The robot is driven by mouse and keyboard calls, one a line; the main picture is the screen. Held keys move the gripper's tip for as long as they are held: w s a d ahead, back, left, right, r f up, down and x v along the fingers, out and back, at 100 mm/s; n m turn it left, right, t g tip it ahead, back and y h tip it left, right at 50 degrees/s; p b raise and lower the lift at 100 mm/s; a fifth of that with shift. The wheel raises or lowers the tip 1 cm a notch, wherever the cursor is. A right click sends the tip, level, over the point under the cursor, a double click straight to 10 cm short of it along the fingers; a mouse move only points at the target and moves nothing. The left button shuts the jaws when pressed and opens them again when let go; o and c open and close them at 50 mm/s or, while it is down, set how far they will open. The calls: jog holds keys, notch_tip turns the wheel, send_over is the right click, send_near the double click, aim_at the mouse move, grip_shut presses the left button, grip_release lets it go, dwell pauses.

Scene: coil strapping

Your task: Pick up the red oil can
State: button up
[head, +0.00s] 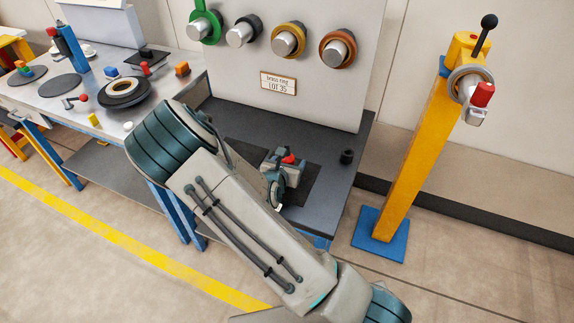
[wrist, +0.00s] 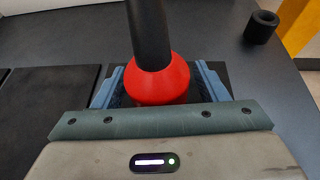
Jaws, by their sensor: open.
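The red oil can (wrist: 158,84) shows in the wrist view as a round red body with a thick black stem rising from it. In the head view only a small red part of it (head: 289,158) shows, beside my gripper (head: 283,168) on the dark grey bench. My gripper in the wrist view (wrist: 160,92) is open, with one blue finger on each side of the red body. I cannot tell whether the fingers touch it. The can's lower part is hidden behind the gripper body.
A small black cylinder (head: 347,157) stands right of my gripper. A grey panel (head: 335,90) with several ringed pegs rises behind. A yellow post (head: 415,150) stands right. A grey table (head: 60,95) with loose parts is at left. My arm hides part of the bench.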

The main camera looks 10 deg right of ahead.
aim_at(291, 154)
jog(key=c, duration=1.3)
jog(key=shift+o, duration=0.2)
jog(key=shift+r, duration=0.1)
jog(key=shift+r, duration=0.5)
jog(key=r, duration=0.3)
jog(key=shift+s+d+r, duration=0.3)
jog(key=shift+s+d, duration=0.05)
jog(key=shift+d, duration=0.05)
jog(key=s+d+r+p, duration=0.6)
jog(key=s+d+p, duration=0.1)
jog(key=shift+d+r, duration=0.25)
jog(key=shift+d, duration=0.1)
